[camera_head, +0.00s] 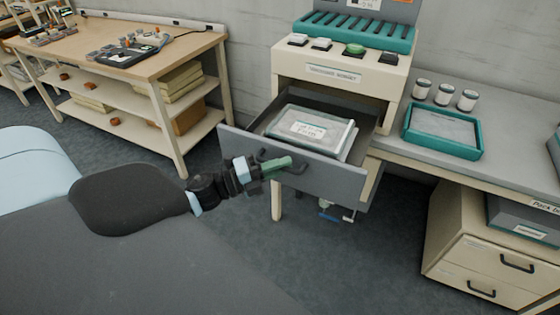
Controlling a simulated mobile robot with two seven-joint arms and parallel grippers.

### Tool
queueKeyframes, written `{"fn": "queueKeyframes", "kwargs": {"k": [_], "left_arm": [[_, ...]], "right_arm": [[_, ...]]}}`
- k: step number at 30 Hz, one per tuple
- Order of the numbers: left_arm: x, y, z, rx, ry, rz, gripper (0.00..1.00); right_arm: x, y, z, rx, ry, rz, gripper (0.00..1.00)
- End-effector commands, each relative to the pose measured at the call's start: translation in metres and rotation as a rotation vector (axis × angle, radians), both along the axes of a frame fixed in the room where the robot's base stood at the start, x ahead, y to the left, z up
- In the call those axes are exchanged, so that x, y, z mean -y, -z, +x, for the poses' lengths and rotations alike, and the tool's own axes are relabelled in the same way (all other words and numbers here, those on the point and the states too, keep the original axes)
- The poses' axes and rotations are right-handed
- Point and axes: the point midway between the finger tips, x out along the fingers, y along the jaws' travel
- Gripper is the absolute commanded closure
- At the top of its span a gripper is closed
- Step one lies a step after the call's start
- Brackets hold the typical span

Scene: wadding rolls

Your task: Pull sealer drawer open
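The sealer (340,80) stands at the back centre, a cream unit with a teal slotted rack on top and a row of buttons. Its grey drawer (335,177) is pulled well out toward me. A clear-wrapped pack with a white label (308,130) lies inside the drawer. My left gripper (284,165) is at the drawer front, with its green fingers at the dark handle (268,156). The fingers look close together, but their grip on the handle is partly hidden. My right gripper is not in view.
A wooden workbench (130,45) with shelves stands at the left. At the right, a grey counter (400,150) holds a teal tray (476,152) and small jars (444,94). A cream drawer cabinet (485,255) stands below.

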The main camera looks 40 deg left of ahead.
Motion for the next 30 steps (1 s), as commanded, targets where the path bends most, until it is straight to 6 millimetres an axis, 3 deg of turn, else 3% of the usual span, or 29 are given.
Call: {"fn": "queueKeyframes", "kwargs": {"k": [4,14,30], "left_arm": [[0.000,0.000,0.000,0.000,0.000,0.000,0.66],[-0.002,0.001,-0.003,-0.002,0.000,0.000,0.66],[-0.038,0.011,-0.062,-0.003,0.000,-0.001,0.66]], "right_arm": [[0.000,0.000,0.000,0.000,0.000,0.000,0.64],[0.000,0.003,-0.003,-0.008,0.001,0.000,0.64],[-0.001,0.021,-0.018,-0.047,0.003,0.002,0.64]]}}
